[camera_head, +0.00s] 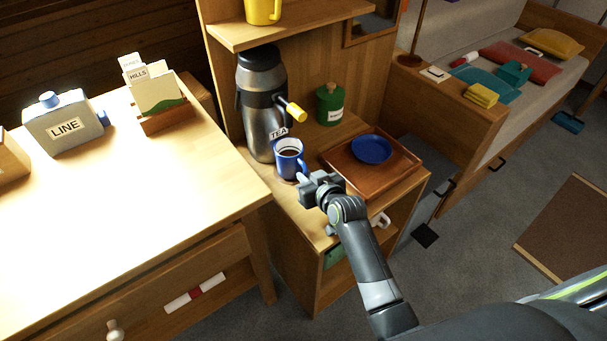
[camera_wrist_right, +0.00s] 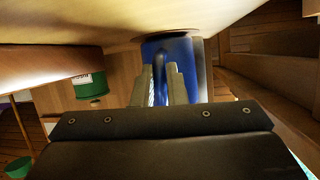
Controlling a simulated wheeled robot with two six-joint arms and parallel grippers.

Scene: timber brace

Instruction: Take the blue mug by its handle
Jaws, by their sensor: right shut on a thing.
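The blue mug (camera_head: 289,158) stands upright on the wooden stand beside the steel flask. It holds a dark liquid, and its handle (camera_head: 303,168) points toward my right gripper. My right gripper (camera_head: 304,183) reaches in from the lower right and is shut on the mug's handle. In the right wrist view, which appears upside down, the blue mug (camera_wrist_right: 176,60) is just beyond the fingertips, with the handle (camera_wrist_right: 160,72) between the two fingers (camera_wrist_right: 163,82). My left gripper is in neither view.
A steel flask (camera_head: 262,100) with a TEA tag stands close behind the mug. A wooden tray (camera_head: 340,160) with a blue plate (camera_head: 371,149) lies to the right. A green canister (camera_head: 330,104) stands at the back. A shelf (camera_head: 300,22) with a yellow mug (camera_head: 262,10) is above.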

